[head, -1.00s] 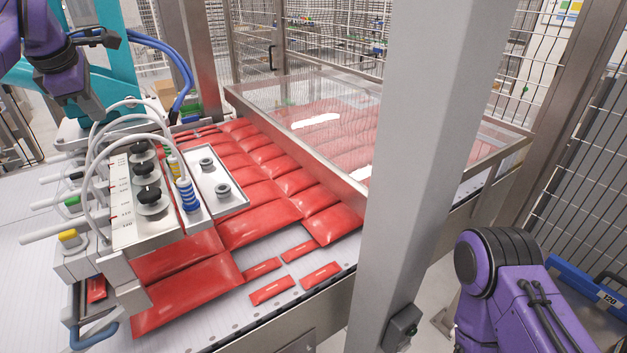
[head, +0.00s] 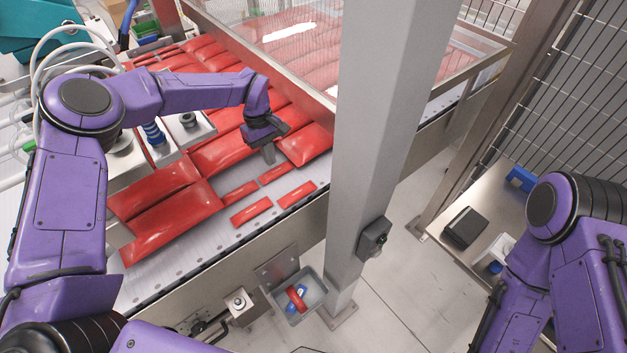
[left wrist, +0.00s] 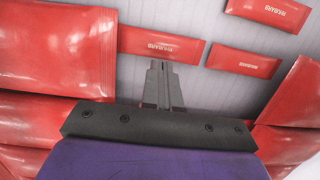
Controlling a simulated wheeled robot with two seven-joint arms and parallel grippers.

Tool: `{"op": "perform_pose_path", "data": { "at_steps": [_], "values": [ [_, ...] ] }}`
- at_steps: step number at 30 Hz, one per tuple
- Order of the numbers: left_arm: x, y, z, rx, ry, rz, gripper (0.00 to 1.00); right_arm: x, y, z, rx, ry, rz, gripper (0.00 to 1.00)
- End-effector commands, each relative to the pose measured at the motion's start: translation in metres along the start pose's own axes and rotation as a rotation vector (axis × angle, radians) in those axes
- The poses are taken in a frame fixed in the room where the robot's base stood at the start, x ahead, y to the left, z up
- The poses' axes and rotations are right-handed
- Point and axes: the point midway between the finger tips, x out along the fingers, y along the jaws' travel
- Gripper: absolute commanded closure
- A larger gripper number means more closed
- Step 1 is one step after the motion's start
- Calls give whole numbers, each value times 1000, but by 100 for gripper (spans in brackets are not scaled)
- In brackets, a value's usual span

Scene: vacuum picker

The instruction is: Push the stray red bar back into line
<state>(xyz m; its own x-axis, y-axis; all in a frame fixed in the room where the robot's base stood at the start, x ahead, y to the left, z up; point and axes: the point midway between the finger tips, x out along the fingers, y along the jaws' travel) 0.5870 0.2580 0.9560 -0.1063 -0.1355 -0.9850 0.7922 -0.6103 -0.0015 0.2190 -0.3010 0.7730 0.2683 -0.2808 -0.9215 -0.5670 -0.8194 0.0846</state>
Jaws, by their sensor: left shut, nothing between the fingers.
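Several small red bars lie on the pale slatted belt in the head view: a rear pair, left (head: 240,193) and right (head: 276,173), and a front pair, left (head: 251,210) and right (head: 296,194). The front right bar sits wider apart from its neighbour; I cannot tell surely which is the stray. My left gripper (head: 268,156) is shut and empty, pointing down just behind the rear right bar. In the left wrist view its fingertips (left wrist: 163,66) are at the long edge of a bar (left wrist: 160,45); contact is unclear. My right gripper is out of view.
Large red bags (head: 160,220) lie left of and behind the bars. A grey post (head: 380,120) stands right of the belt. A metal picker head (head: 185,130) is behind my left arm. A grey bin (head: 300,295) hangs below the belt edge. A side table holds a black box (head: 465,228).

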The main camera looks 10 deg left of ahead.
Motion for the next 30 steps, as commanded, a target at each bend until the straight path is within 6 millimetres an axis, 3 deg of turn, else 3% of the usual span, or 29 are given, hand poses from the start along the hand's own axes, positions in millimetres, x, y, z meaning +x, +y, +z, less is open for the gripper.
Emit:
{"op": "perform_pose_path", "data": {
  "at_steps": [9, 18, 22, 30],
  "values": [
    [12, 3, 57, 12, 2, -2, 100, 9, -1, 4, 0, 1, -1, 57],
    [24, 4, 117, 11, 3, -1, 100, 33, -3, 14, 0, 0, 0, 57],
    [34, 4, 116, 7, 3, -1, 100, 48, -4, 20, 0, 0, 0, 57],
    [38, 2, 115, 5, 0, -5, 100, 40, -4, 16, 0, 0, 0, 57]
  ]
}}
